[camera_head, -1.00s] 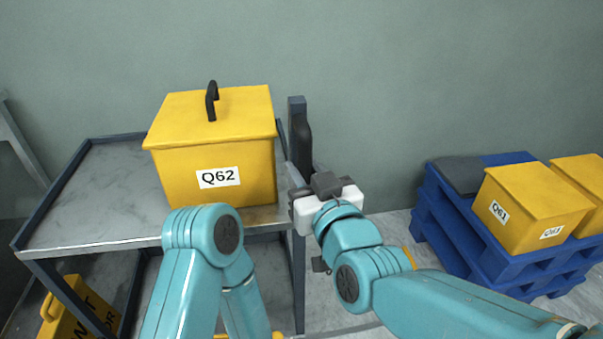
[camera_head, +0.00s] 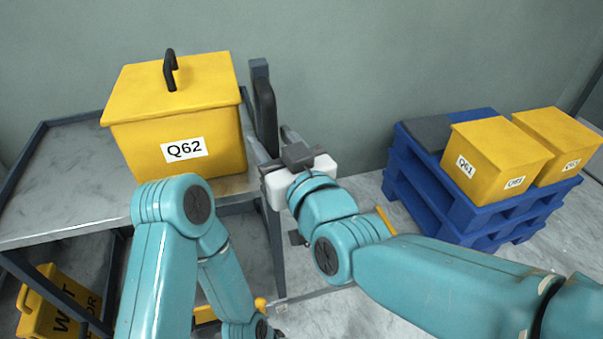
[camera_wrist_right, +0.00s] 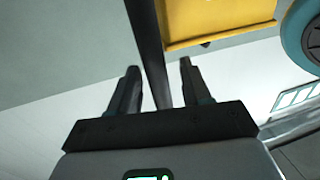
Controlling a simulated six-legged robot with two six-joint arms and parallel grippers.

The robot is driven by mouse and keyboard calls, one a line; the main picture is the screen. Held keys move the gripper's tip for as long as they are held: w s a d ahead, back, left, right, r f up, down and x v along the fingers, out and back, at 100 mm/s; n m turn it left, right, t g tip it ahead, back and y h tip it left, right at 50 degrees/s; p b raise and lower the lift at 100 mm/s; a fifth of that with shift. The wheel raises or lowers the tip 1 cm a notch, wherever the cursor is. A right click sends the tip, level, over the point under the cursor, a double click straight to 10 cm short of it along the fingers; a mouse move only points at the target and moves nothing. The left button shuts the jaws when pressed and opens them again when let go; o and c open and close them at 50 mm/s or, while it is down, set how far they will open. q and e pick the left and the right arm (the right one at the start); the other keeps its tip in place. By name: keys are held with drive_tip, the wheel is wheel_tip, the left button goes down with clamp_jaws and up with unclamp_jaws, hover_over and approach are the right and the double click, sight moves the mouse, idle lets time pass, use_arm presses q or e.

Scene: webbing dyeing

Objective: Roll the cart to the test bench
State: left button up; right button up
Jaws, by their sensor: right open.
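The cart (camera_head: 62,206) is a dark-framed trolley with a grey marbled top shelf, at the left of the head view. A yellow lidded box marked Q62 (camera_head: 178,120) stands on it. A dark upright (camera_head: 264,105) rises at its right end. My right gripper (camera_head: 284,152) is at that end, beside the upright. In the right wrist view its two fingers (camera_wrist_right: 160,68) are apart, with a dark bar (camera_wrist_right: 147,35) running between them. I cannot tell whether they touch it. My left arm crosses in front of the cart; its gripper is out of view.
A yellow wet-floor sign (camera_head: 57,305) sits on the cart's lower level. Blue stacked pallets (camera_head: 425,185) at the right hold smaller yellow boxes (camera_head: 497,160) and a dark flat item (camera_head: 428,133). A grey wall is behind. Marbled floor shows between cart and pallets.

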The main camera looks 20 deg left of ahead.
drive_tip(key=v, duration=1.4)
drive_tip(key=shift+d+p, duration=0.15)
drive_tip(key=shift+p, duration=0.3)
drive_tip(key=shift+s, duration=0.1)
